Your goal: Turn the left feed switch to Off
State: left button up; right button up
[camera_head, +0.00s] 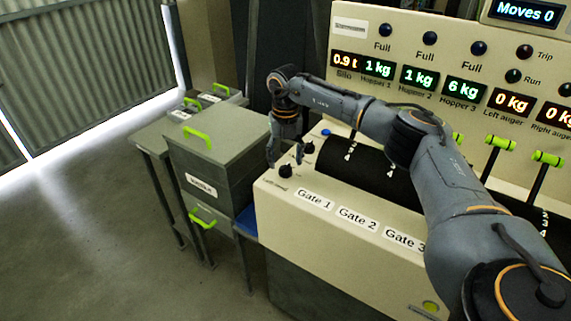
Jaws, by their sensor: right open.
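A small dark knob (285,171) sits on the left end of the sloping cream console (335,237), with a small label beside it that is too small to read surely. A second knob (309,148) sits just behind it, to the right. I cannot tell which of them is the left feed switch, or where either points. My right gripper (284,162) reaches across the console from the right and points down, fingers spread, above or around the front knob. Contact cannot be told. My left gripper is out of view.
Gate 1 (314,199), Gate 2 (358,217) and Gate 3 labels line the console front. Green-handled levers (500,142) stand at right, below an upright display panel (429,62). Grey boxes with green handles (216,152) stand left of the console. The floor at left is clear.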

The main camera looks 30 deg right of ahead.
aim_at(286, 166)
notch_tip(286, 166, up, 10)
jog(key=shift+f, duration=0.25)
dwell(0.4)
